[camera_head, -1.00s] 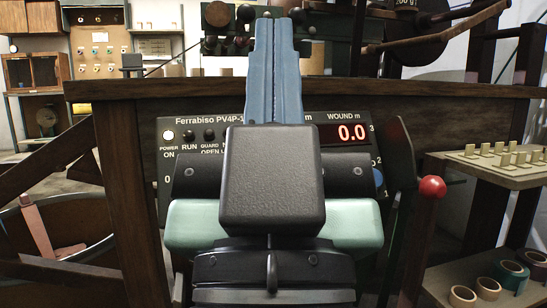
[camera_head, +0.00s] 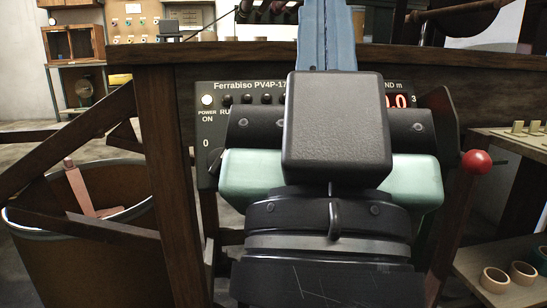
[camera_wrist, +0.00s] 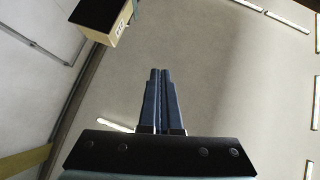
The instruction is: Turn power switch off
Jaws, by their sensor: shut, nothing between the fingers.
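The control panel (camera_head: 203,165) labelled Ferrabiso PV4P is on the front of the wooden machine, in the head view. Its POWER ON lamp (camera_head: 207,100) glows white, and a "0" mark shows lower on its left side. My arm hides the panel's middle and lower part, and I cannot make out the power switch. My gripper (camera_head: 328,20) points up in front of the panel, its blue fingers shut and empty, tips cut off by the top edge. In the wrist view my gripper (camera_wrist: 160,72) has nothing between its fingers.
A red-knobbed lever (camera_head: 476,162) stands to the right of the panel. A bin (camera_head: 90,265) with a pinkish object in it stands at the left. A side shelf with tape rolls (camera_head: 494,279) is at the lower right. The wrist view faces mostly bare surface.

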